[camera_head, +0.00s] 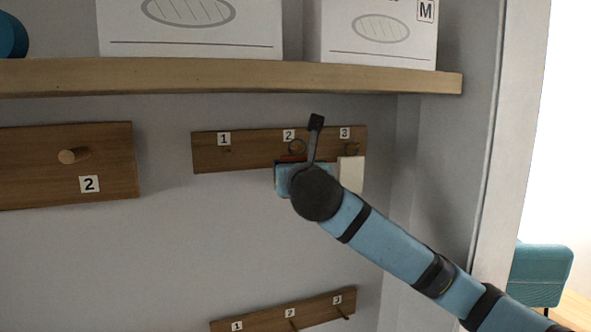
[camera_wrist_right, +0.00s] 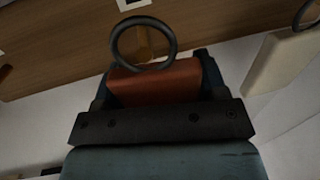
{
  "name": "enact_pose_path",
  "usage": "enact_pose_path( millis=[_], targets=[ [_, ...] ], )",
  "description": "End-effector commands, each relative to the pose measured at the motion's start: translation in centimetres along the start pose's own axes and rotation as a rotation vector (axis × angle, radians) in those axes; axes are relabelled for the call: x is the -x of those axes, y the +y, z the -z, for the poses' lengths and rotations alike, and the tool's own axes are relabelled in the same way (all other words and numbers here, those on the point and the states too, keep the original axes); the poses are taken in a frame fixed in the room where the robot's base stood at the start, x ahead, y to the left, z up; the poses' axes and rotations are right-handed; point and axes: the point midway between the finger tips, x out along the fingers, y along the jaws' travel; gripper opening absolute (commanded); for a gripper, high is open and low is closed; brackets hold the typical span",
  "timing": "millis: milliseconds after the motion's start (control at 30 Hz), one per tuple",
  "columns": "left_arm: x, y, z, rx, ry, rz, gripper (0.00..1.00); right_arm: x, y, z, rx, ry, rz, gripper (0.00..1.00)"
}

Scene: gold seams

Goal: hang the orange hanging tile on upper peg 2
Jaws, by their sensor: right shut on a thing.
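The orange hanging tile (camera_wrist_right: 165,84) is between the fingers of my right gripper (camera_wrist_right: 158,92), which is shut on it. Its dark ring (camera_wrist_right: 144,44) stands up above the gripper. Upper peg 2 (camera_wrist_right: 145,44) shows through the ring opening in the wrist view; I cannot tell whether the ring is around the peg or in front of it. In the head view my right gripper (camera_head: 292,172) is at the upper board (camera_head: 257,153), just below label 2 (camera_head: 288,135), and mostly hides the tile. My left gripper is not in view.
A cream tile (camera_head: 351,175) hangs by its ring at peg 3, close right of my gripper. A wooden shelf (camera_head: 230,77) with white boxes (camera_head: 190,30) is above. Upper peg 1 looks empty. A lower pegboard (camera_head: 285,312) and a left board (camera_head: 110,160) also show.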

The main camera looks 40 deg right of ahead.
Motion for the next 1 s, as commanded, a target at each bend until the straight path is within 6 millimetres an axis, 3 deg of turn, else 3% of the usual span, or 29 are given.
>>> enact_pose_path(
  millis=[1000],
  targets=[
    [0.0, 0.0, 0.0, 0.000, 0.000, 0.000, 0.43, 5.2, -0.8, -0.2, 0.000, -0.001, -0.003, 0.39]
  ],
)
